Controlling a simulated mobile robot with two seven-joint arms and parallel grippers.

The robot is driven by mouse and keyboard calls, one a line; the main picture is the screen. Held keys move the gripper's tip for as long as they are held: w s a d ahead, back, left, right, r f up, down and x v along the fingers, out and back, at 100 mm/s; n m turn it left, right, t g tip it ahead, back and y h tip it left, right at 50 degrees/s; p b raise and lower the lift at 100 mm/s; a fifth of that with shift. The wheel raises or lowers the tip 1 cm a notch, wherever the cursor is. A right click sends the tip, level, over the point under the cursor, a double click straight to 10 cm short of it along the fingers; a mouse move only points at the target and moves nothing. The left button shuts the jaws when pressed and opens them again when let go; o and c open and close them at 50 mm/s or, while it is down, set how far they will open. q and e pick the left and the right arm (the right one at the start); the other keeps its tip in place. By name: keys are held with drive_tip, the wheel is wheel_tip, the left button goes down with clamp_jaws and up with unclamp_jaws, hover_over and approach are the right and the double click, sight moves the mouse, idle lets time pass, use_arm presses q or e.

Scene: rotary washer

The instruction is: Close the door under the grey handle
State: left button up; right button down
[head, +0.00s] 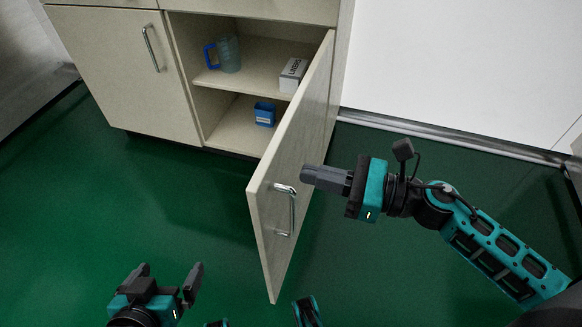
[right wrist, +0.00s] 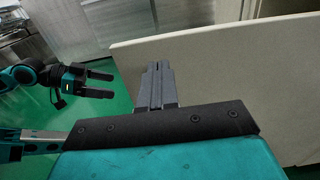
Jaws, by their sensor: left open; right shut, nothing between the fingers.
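The beige cabinet door (head: 297,150) stands wide open, hinged on the right side of the cupboard and swung out toward me. A grey metal handle (head: 291,212) is on its outer face near the free edge. My right gripper (head: 306,174) is shut and empty, on the right, outer side of the door above the handle; whether it touches the door is unclear. It also shows in the right wrist view (right wrist: 158,68), with the pale door panel (right wrist: 215,62) beside it. My left gripper (head: 170,272) is open and empty at the lower left, away from the door.
The open cupboard holds a blue-handled jug (head: 229,55), a white box (head: 292,74) and a small blue container (head: 265,114). A closed door (head: 125,75) with its own metal handle is on the left. Green floor is clear in front. A white wall (head: 460,70) stands to the right.

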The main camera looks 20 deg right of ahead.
sight(273, 165)
drive_tip(key=shift+x, duration=2.35)
